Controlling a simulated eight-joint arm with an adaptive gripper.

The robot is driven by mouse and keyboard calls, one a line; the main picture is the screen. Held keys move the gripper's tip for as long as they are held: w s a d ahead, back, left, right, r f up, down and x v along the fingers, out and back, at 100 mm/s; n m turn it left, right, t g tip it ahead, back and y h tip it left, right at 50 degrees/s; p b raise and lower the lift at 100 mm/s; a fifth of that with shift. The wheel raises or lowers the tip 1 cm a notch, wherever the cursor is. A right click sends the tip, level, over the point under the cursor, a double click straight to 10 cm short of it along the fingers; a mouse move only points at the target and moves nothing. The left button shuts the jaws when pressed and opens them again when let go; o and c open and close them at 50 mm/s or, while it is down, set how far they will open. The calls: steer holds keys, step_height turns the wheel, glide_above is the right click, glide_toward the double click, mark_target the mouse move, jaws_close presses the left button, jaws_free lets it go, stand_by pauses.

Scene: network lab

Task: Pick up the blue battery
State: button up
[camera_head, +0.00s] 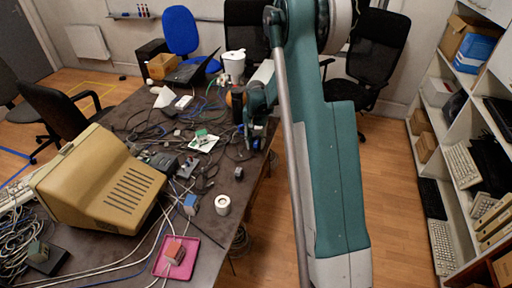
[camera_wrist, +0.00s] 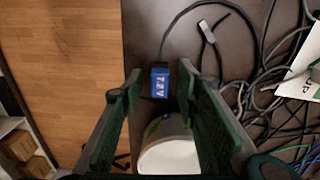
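The blue battery (camera_wrist: 160,83), marked 7.2V, lies on the dark table near its edge, with a dark cable running up from its end. In the wrist view it shows between the two green fingers of my gripper (camera_wrist: 160,74). The fingers are open, with a gap visible on each side of the battery. How far above the battery they are is hard to tell. In the head view my gripper (camera_head: 253,138) points down at the table's right edge, and I cannot make out the battery there.
A white round object (camera_wrist: 168,157) is close behind the battery, partly between the fingers. Cables and a white sheet with a green board (camera_head: 203,141) lie left of my gripper. A beige monitor (camera_head: 103,183) and pink tray (camera_head: 176,257) stand nearer. Open floor lies right of the table.

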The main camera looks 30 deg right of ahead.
mark_target(256, 142)
steer(key=c, duration=1)
steer(key=shift+r+p, duration=0.85)
steer(key=shift+r, duration=4.15)
